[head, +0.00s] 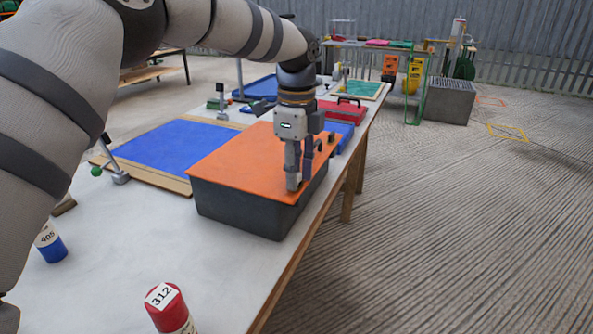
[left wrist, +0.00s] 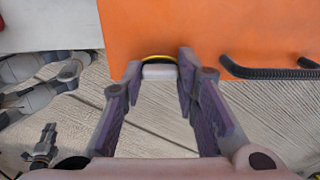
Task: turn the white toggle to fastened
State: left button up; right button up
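A dark grey bin (head: 240,211) with an orange lid (head: 235,160) stands at the table's right edge. In the left wrist view, the white toggle (left wrist: 159,72) shows at the edge of the orange lid (left wrist: 210,30), with a yellow ring behind it. My left gripper (head: 297,185) points down at the lid's near right edge. In the left wrist view its fingers (left wrist: 160,80) stand apart on either side of the toggle; I cannot tell whether they touch it. The gripper mostly hides the toggle in the head view. A dark gripper-like part, perhaps my right gripper (left wrist: 44,145), shows small at lower left.
A blue panel in a wooden frame (head: 170,145) lies left of the bin, with a green-knobbed lever clamp (head: 115,172). A red bottle (head: 169,306) and a blue-based one (head: 50,243) stand in front. A red case (head: 342,111) lies behind. Right of the table is open floor.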

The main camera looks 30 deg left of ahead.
pick_arm(q)
jog(key=shift+r+n, duration=0.1)
jog(key=shift+n, duration=0.3)
grip_shut()
pick_arm(e)
jog(key=shift+w+r, duration=0.1)
pick_arm(q)
jog(key=n, duration=0.3)
jog(key=shift+p, duration=0.4)
jog(key=n, duration=1.4)
jog(key=shift+p, duration=0.3)
pick_arm(e)
jog(key=shift+w+r+t, duration=0.4)
jog(key=shift+w+r, duration=0.35)
jog(key=shift+w, duration=0.05)
pick_arm(q)
jog(key=o, duration=1.1)
grip_release()
